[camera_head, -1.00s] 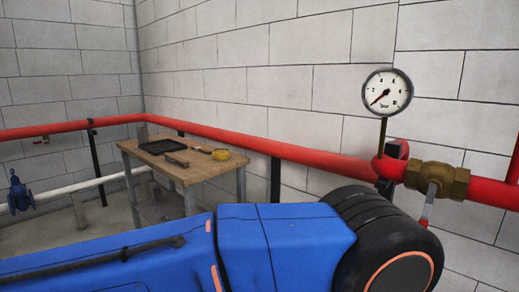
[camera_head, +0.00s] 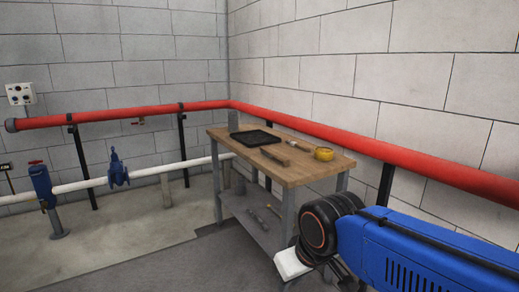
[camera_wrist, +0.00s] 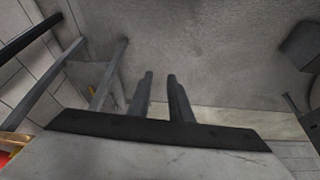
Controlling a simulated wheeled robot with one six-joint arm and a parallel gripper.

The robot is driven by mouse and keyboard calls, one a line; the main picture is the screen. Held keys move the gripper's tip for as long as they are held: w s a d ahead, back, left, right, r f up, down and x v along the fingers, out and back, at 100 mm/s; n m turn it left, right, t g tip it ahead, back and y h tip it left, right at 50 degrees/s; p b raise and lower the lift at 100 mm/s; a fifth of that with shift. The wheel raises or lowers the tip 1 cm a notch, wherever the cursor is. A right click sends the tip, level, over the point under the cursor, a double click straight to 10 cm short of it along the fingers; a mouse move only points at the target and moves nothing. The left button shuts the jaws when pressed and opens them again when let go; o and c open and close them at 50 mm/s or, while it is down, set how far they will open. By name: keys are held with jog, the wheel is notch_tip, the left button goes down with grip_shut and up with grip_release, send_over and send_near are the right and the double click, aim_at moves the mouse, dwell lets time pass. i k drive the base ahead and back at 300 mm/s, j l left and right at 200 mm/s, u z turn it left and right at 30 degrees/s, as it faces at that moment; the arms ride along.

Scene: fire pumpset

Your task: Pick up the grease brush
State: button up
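A wooden-topped workbench (camera_head: 312,170) stands near the wall corner in the head view. A slim brush-like tool (camera_head: 298,144) lies near its back edge, and a second long brown tool (camera_head: 274,157) lies nearer its front left edge. Both are small, and I cannot tell for sure which is the grease brush. In the wrist view my gripper (camera_wrist: 160,76) shows two dark fingers apart, with nothing between them. The wrist view shows grey wall and floor surfaces and no brush. My arm reaches in from the lower right of the head view, below and in front of the bench top.
A black tray (camera_head: 255,137) and a yellow roll (camera_head: 323,154) lie on the bench top. Small items lie on its lower shelf (camera_head: 250,215). A red pipe (camera_head: 400,160) runs along the wall behind; a white pipe (camera_head: 85,184) with blue valves is at left. Floor left of the bench is clear.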

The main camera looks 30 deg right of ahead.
aim_at(307, 149)
jog(key=z, duration=0.85)
